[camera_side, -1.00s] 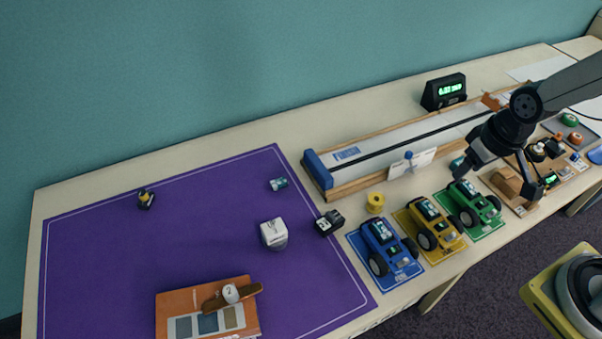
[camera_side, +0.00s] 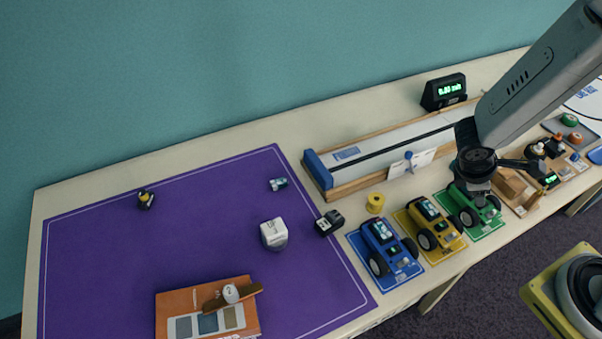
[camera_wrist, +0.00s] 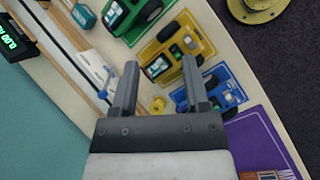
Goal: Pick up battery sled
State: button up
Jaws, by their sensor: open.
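I cannot tell for certain which thing is the battery sled. A small teal and white piece (camera_side: 278,184) lies on the purple mat, and a small dark block with pale marks (camera_side: 329,222) sits at the mat's right edge. A small black and yellow piece (camera_side: 146,200) lies at the mat's far left. My gripper (camera_side: 479,194) hangs over the green car (camera_side: 490,207) in the side view, well right of these pieces. In the wrist view my gripper (camera_wrist: 161,66) is open, with nothing between its fingers. A teal piece (camera_wrist: 84,16) shows beside the green car there.
The blue car (camera_side: 384,248) and yellow car (camera_side: 429,225) stand on coloured cards. A yellow spool (camera_side: 375,203) stands behind them. A long track (camera_side: 345,185) and a timer (camera_side: 444,92) are behind. The purple mat (camera_side: 110,255) has much clear room.

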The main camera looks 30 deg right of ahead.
aim_at(331, 215)
jog(key=w+a+f+n+t+h, duration=0.35)
jog(key=w+f+n+t, duration=0.25)
jog(key=w+n+t, duration=0.65)
jog(key=a+f+n+y, duration=0.1)
jog(key=a+n, duration=0.1)
jog(key=n, duration=0.1)
jog(key=a+f+n+y, duration=0.1)
jog(key=a+n+y, duration=0.1)
jog(key=a+n, duration=0.1)
jog(key=a+f+n+t+y, duration=0.1)
jog(key=a+n+y, duration=0.1)
jog(key=a+n, duration=0.1)
jog(key=shift+f, duration=0.25)
jog(key=a+f+n+y, duration=0.1)
jog(key=a+y, duration=0.1)
jog(key=a, duration=0.1)
jog(key=s+a+f+n+y, duration=0.1)
jog(key=a+f+n+y, duration=0.1)
jog(key=s+a+f+n+y, duration=0.1)
jog(key=a+n+y, duration=0.1)
jog(key=a, duration=0.1)
jog(key=shift+s+a+f+t+y, duration=0.15)
jog(key=shift+a+f+t+y, duration=0.1)
jog(key=shift+a+f, duration=0.05)
jog(key=shift+s+a+f+n+y, duration=0.15)
jog(key=shift+s+a+n+y, duration=0.05)
jog(key=shift+a+n+y, duration=0.25)
jog(key=shift+x, duration=1.3)
jog(key=shift+w+d+f, duration=0.1)
jog(key=shift+w, duration=0.05)
